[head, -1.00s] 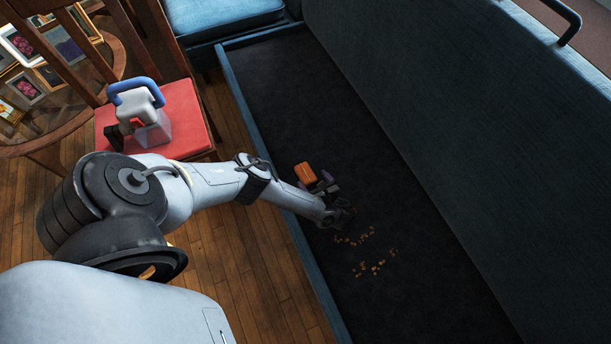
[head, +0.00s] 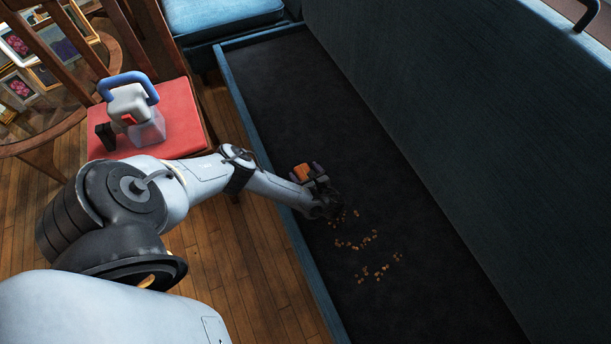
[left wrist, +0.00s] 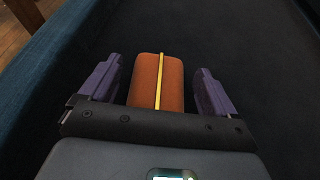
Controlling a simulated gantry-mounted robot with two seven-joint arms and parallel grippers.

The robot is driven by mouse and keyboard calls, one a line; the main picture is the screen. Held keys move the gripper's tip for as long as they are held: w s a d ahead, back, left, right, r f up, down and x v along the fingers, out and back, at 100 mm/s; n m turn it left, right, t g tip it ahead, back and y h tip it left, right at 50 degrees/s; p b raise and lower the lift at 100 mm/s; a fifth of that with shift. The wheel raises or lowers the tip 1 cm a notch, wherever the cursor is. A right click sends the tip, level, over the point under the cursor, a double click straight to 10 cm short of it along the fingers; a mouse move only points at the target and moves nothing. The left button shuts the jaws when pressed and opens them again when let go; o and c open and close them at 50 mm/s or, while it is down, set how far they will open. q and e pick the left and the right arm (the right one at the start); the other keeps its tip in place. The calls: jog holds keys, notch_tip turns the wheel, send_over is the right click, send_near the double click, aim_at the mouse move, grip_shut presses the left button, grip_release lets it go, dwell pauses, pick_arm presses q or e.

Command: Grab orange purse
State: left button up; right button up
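The orange purse (head: 302,172) lies on the dark inner surface of the blue sofa (head: 400,215), near its front edge. In the left wrist view the purse (left wrist: 146,82) shows a yellow strip along its length. My left gripper (left wrist: 157,85) is open, with one purple finger on each side of the purse and a gap visible on both sides. In the head view the left gripper (head: 314,172) is at the purse and partly hides it. The near end of the purse is hidden behind the gripper body. My right gripper is not in view.
Small brown crumbs (head: 370,240) are scattered on the sofa's dark surface. The sofa's blue front edge (head: 250,120) is close to the gripper. A red-seated chair (head: 180,100) holds a handheld vacuum (head: 130,105). The far part of the dark surface is clear.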

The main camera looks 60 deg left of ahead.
pick_arm(q)
jog(key=shift+a, duration=0.1)
jog(key=c, duration=1)
jog(key=shift+r, duration=0.1)
